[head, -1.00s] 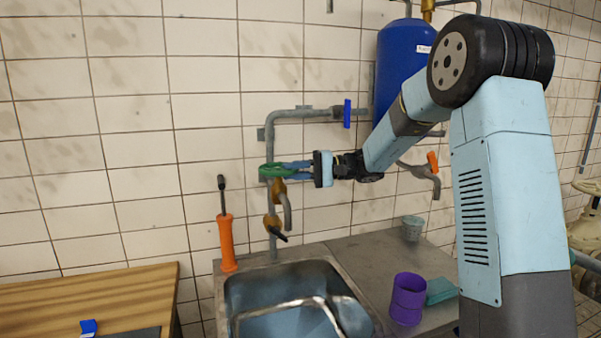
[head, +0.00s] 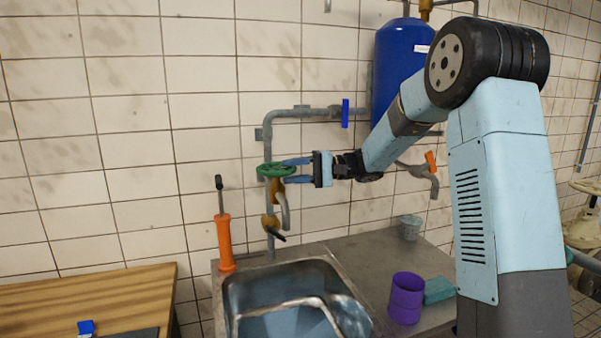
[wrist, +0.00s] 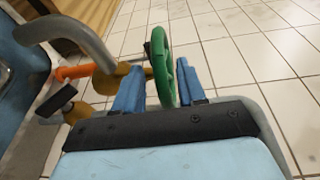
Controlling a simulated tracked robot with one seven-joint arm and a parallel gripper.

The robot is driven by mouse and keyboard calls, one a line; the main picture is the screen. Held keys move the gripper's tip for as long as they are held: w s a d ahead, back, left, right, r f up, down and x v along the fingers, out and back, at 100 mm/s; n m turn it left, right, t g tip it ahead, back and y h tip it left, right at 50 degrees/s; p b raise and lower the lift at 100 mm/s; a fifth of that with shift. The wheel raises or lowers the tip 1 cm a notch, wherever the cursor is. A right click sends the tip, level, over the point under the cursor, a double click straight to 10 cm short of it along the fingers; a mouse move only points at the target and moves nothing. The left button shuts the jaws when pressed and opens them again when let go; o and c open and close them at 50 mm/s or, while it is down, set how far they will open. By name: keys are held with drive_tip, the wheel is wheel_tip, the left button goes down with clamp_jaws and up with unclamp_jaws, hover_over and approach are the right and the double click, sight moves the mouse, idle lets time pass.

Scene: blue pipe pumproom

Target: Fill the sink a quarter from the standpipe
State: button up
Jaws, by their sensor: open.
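The grey standpipe (head: 268,150) runs up the tiled wall behind the sink (head: 228,300). A green handwheel (head: 276,169) sits on it above a brass tap with a grey down-turned spout (head: 285,208). A lower brass valve with a dark lever (head: 274,233) is below. My gripper (head: 286,172) is level with the green wheel. In the wrist view its blue fingers (wrist: 160,88) stand open on either side of the wheel's rim (wrist: 166,70); contact cannot be told. The sink basin looks bluish inside; whether it holds water is unclear.
A blue tank (head: 400,75), a blue-handled valve (head: 345,113) and an orange-handled tap (head: 430,162) are on the wall to the right. An orange tool (head: 225,243) stands left of the sink. A purple cup (head: 406,297), teal block (head: 438,290) and grey cup (head: 410,228) are on the counter.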

drive_tip(key=d, duration=1.4)
drive_tip(key=shift+w+r, duration=0.25)
drive_tip(key=shift+r, duration=0.05)
drive_tip(key=shift+a, duration=0.15)
idle(0.4)
